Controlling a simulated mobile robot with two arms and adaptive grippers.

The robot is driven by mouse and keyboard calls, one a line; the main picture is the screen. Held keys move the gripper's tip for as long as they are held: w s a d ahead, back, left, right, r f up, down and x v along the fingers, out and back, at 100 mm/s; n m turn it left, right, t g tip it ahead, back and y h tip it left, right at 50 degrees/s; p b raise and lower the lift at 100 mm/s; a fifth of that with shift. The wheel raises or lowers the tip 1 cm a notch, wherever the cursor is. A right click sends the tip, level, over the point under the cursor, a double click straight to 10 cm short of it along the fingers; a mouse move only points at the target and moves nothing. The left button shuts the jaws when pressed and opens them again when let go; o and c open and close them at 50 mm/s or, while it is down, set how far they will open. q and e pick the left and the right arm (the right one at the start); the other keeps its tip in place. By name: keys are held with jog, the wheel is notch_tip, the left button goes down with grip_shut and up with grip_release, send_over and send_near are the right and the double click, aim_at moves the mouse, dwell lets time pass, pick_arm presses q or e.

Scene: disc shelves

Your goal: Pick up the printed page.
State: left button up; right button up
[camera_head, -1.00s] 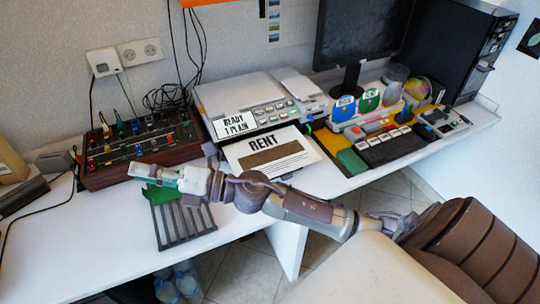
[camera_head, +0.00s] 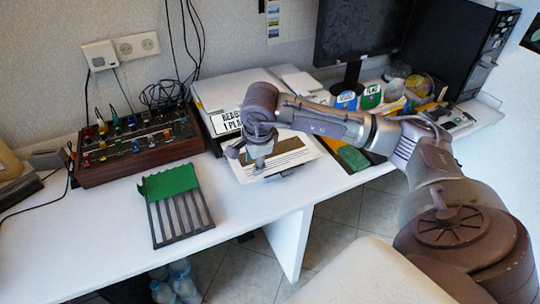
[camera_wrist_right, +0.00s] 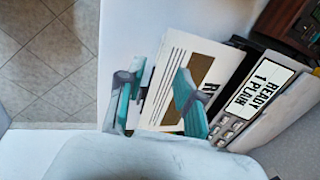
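The printed page (camera_head: 290,157) is white with a brown block and lines of text, and lies in front of the printer (camera_head: 225,90). My right gripper (camera_head: 257,160) is over the page's left part and hides some of it, including most of its heading. In the right wrist view the page (camera_wrist_right: 182,58) shows beyond and between the two teal-padded fingers. The right gripper (camera_wrist_right: 158,102) is open, with a wide gap between the fingers. I cannot tell whether either finger touches the page. My left gripper is not in view.
A green-topped slotted rack (camera_head: 180,215) lies on the white desk (camera_head: 95,235) to the left. A wooden box of knobs (camera_head: 135,145) stands behind it. The desk's front edge is close to the page.

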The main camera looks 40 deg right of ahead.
aim_at(252, 179)
jog(key=b+x, duration=0.4)
jog(key=x, duration=0.5)
jog(key=shift+a, duration=0.1)
grip_shut()
